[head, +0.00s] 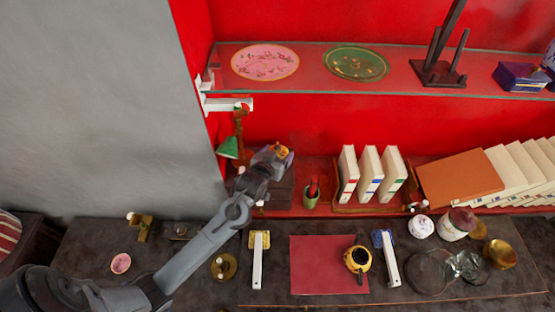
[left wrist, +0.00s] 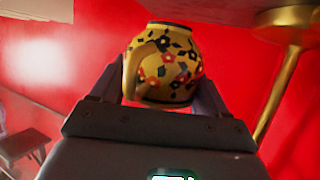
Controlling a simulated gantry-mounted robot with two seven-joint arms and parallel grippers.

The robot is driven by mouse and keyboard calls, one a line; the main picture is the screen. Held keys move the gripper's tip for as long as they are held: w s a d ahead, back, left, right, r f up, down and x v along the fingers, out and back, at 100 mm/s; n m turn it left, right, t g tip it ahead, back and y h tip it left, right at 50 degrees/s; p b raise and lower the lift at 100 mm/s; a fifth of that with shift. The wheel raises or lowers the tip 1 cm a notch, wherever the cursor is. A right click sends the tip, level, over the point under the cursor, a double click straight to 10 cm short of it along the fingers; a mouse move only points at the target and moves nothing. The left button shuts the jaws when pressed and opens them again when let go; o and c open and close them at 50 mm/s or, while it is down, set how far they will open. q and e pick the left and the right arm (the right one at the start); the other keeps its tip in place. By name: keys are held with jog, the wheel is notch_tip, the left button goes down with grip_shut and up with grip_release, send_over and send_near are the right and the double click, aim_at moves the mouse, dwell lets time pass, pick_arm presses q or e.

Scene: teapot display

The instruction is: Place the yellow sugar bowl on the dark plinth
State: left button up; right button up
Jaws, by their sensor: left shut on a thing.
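The yellow sugar bowl (left wrist: 165,65), with red and dark flowers, sits between the fingers of my left gripper (left wrist: 165,90) in the left wrist view. In the head view only a small orange-yellow part of the bowl (head: 281,150) shows at the tip of my left gripper (head: 277,156). The gripper is shut on the bowl and holds it up in front of the red wall. A dark block (head: 283,194), which looks like the plinth, stands on the red ledge below the gripper, partly hidden by my arm. My right gripper is not in view.
A green lamp (head: 229,147) stands left of the gripper; a green cup (head: 311,198) and white books (head: 370,174) stand right. A glass shelf (head: 300,84) runs above.

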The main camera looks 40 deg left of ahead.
pick_arm(q)
notch_tip(320, 180, down, 3)
jog(key=shift+r, duration=0.1)
jog(key=shift+f, duration=0.2)
jog(key=o, duration=1.4)
